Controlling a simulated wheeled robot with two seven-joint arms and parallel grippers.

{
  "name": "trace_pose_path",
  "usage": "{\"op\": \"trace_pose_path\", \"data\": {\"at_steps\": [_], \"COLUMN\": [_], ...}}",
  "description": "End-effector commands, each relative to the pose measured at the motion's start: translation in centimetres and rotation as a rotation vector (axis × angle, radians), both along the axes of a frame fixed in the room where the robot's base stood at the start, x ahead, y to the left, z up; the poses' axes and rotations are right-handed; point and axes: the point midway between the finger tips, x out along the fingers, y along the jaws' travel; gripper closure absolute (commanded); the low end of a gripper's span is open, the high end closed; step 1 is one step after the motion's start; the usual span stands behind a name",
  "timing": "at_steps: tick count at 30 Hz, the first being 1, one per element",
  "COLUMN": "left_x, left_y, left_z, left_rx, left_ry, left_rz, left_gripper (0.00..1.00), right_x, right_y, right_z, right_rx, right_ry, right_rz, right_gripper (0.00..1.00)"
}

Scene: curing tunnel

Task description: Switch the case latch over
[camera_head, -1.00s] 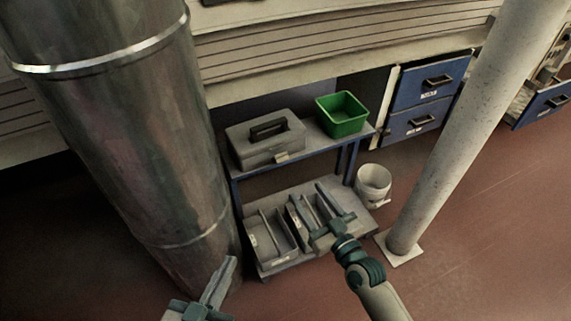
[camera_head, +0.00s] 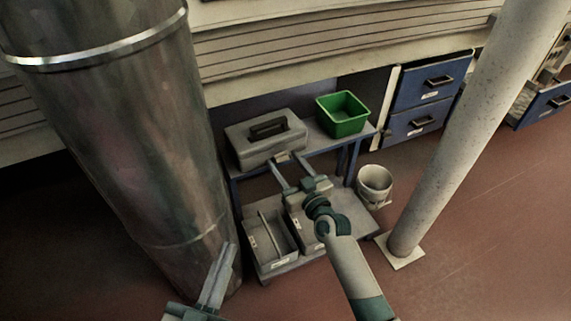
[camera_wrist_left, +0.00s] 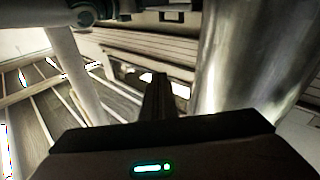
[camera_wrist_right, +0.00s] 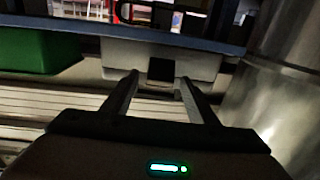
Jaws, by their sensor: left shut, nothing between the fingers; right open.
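The grey case (camera_head: 250,150) with a dark handle sits on the upper shelf of the blue-framed rack. Its latch (camera_head: 283,156) is a small tab on the front face; it shows as a dark square in the right wrist view (camera_wrist_right: 161,69). My right gripper (camera_head: 285,161) is open, its fingertips just short of the case front, one on each side of the latch. I cannot tell whether they touch it. My left gripper (camera_head: 229,247) is shut and empty, low by the metal duct, away from the case.
A green bin (camera_head: 342,125) stands beside the case. A white bucket (camera_head: 374,184) and a pale pillar (camera_head: 450,130) stand right. The large metal duct (camera_head: 125,130) blocks the left. Floor is clear at right.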

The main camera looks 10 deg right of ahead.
Motion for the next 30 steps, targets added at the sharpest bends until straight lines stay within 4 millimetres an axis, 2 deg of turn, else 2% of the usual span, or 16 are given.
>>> {"op": "trace_pose_path", "data": {"at_steps": [7,8,12,13,23,30], "left_x": [0.0,0.0,0.0,0.0,0.1,0.5], "left_y": [0.0,0.0,0.0,0.0,0.0,0.4], "left_z": [0.0,0.0,0.1,0.1,-0.3,-2.6], "left_rx": [0.000,0.000,-0.001,-0.001,0.007,0.050], "left_ry": [-0.001,-0.001,-0.002,-0.002,0.022,0.147], "left_rz": [0.000,0.000,0.000,0.000,-0.002,-0.003], "left_gripper": [1.00,1.00,1.00,1.00,1.00,1.00], "right_x": [0.0,0.0,0.0,0.0,0.0,0.0], "right_y": [0.0,0.0,0.0,0.0,0.0,0.0], "right_z": [0.0,0.0,0.0,0.0,0.1,0.3], "right_rx": [0.000,0.000,0.001,0.001,-0.001,-0.004], "right_ry": [0.000,0.000,0.000,0.000,0.004,0.016], "right_rz": [0.000,0.000,0.000,0.000,0.000,0.000], "right_gripper": [0.47,0.52,0.85,0.88,0.88,0.88]}}
